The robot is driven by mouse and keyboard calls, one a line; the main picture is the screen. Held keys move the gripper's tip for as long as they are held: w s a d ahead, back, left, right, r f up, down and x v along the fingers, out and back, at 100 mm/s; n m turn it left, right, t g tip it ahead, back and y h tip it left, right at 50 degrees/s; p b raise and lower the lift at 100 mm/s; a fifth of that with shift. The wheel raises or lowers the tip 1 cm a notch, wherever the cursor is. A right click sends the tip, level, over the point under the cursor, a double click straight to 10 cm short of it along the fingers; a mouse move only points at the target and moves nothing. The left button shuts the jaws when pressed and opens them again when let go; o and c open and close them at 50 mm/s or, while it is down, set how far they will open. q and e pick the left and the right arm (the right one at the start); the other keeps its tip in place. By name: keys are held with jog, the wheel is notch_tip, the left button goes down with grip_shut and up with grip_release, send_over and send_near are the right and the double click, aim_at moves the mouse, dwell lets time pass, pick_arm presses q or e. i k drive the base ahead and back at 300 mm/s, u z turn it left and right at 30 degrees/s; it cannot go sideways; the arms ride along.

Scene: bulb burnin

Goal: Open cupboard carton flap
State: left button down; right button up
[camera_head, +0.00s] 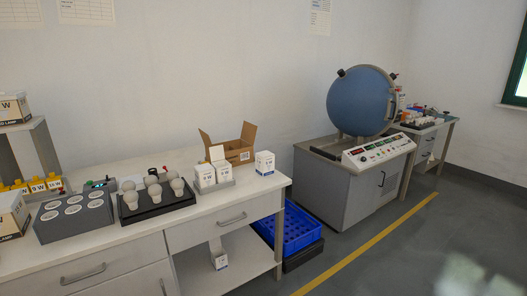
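Small white cartons (204,176) stand in a grey tray near the right end of the bench. The carton beside them (222,171) has a white flap raised at its top. Another white carton (264,163) stands on the bench to the right and looks shut. A tall, narrow white carton (219,254) stands on the lower shelf in the open bay under the bench; whether its top flap is open is too small to tell. I cannot tell which one is the cupboard carton. Neither of my grippers is in view.
An open brown box (238,151) stands behind the white cartons. Bulbs stand on a black rack (157,205), left of them a grey block (74,218). The floor right of the yellow line is clear.

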aim_at(202, 168)
jog(key=u, duration=0.95)
jog(key=i, duration=1.75)
jog(key=z, duration=1.05)
